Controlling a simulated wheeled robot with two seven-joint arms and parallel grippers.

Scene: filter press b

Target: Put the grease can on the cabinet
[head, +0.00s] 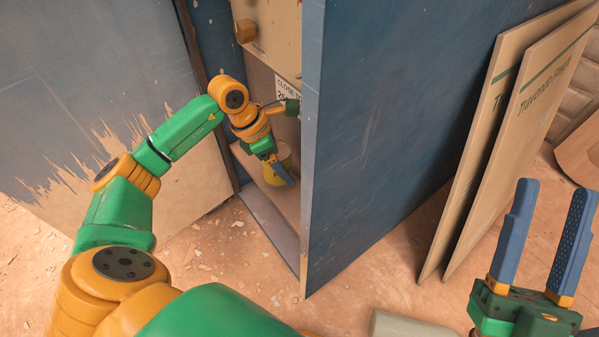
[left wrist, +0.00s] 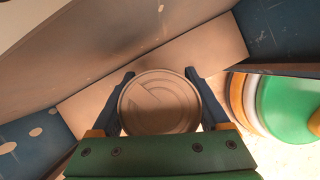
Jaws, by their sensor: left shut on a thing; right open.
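The can is within the opening of the blue cabinet (head: 400,120), low over a beige board (head: 284,205). I cannot tell whether it touches the board. My right gripper (head: 555,190) is open and empty at the lower right.
A tall blue panel stands close on the right of my left gripper. A worn grey-blue panel (head: 90,70) stands on the left. A sign (head: 287,90) hangs inside. Two boards (head: 525,120) lean at the right. The floor (head: 370,270) has scattered chips.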

